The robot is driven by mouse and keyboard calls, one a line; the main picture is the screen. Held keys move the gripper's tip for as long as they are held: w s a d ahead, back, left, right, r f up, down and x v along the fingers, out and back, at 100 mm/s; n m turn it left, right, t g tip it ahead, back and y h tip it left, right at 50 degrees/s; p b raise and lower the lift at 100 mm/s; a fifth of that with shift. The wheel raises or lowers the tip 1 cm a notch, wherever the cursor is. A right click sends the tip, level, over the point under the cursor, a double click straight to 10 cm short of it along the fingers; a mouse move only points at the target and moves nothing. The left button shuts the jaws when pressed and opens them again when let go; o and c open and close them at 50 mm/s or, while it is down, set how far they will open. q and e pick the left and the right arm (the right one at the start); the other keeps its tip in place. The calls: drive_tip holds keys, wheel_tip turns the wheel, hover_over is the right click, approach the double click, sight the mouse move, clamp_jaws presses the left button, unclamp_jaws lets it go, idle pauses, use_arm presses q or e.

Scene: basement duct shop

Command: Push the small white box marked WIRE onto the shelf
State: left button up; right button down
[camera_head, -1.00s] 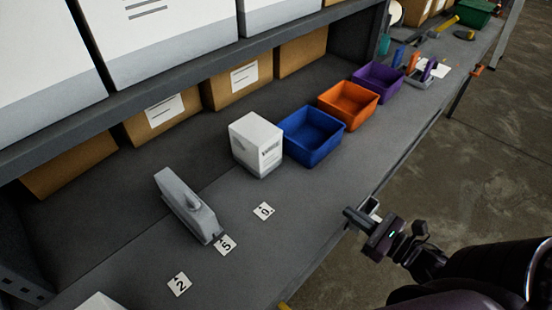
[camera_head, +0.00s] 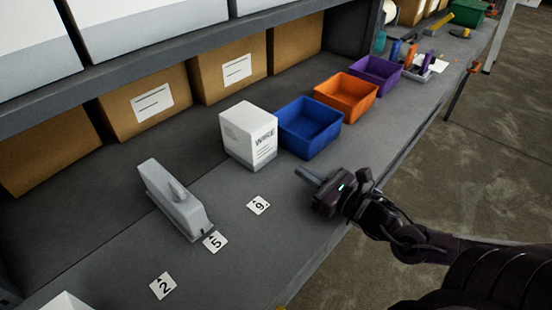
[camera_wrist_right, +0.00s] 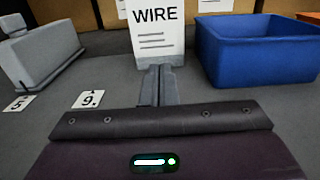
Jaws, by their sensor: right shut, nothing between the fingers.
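The small white box marked WIRE (camera_head: 249,136) stands upright on the grey shelf surface, just left of a blue bin. In the right wrist view its printed face (camera_wrist_right: 158,30) is straight ahead of the fingers. My right gripper (camera_head: 300,174) is shut and empty, low over the front part of the surface. Its closed fingers (camera_wrist_right: 159,80) point at the box's lower front. In the head view a gap shows between the fingertips and the box; the wrist view does not show its size clearly. My left gripper is in neither current view.
A blue bin (camera_head: 311,128), an orange bin (camera_head: 346,97) and a purple bin (camera_head: 376,76) run to the right of the box. A grey metal object (camera_head: 174,200) stands to its left. Number cards (camera_head: 259,205) lie in front. Brown cartons (camera_head: 146,103) line the back.

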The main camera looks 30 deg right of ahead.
sight(267, 150)
drive_tip(key=x, duration=0.8)
drive_tip(key=shift+r, duration=0.1)
drive_tip(key=shift+x, duration=0.95)
